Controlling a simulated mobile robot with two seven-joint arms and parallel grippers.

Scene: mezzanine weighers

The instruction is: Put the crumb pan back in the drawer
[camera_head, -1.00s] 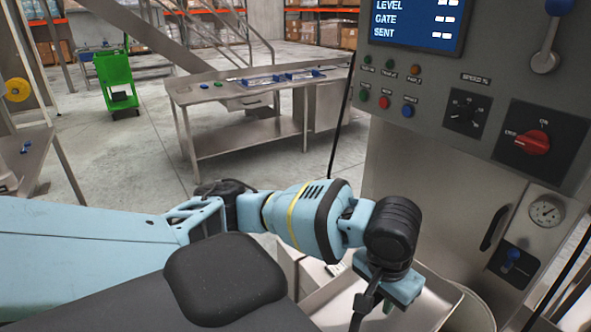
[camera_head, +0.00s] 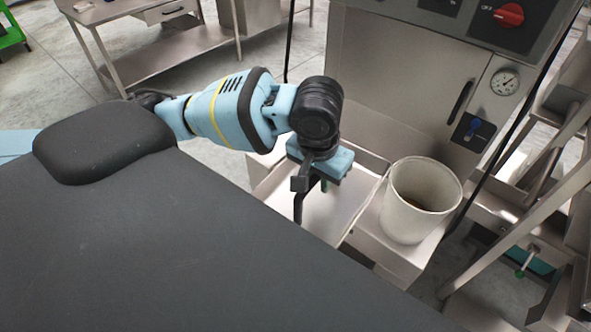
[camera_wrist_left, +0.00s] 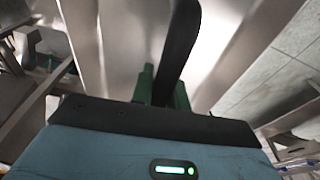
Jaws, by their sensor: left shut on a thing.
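The crumb pan (camera_head: 345,212) is a shallow pale metal tray with raised rims, below the machine's cabinet door in the head view. My left gripper (camera_head: 324,184) points down over the pan and is shut on it. The exact grip spot is hidden behind the wrist and a dark bar. In the left wrist view, the green fingers (camera_wrist_left: 162,88) are close together against the pale metal, partly covered by the black bar. I cannot make out a separate drawer or whether the pan rests on anything. My right gripper is not in view.
A whitish bucket (camera_head: 418,205) stands on a metal ledge just right of the pan. The machine's cabinet door (camera_head: 395,85) rises behind. Metal steps or framing (camera_head: 520,200) stand at the right. A steel table (camera_head: 165,55) is at the back left, with open floor before it.

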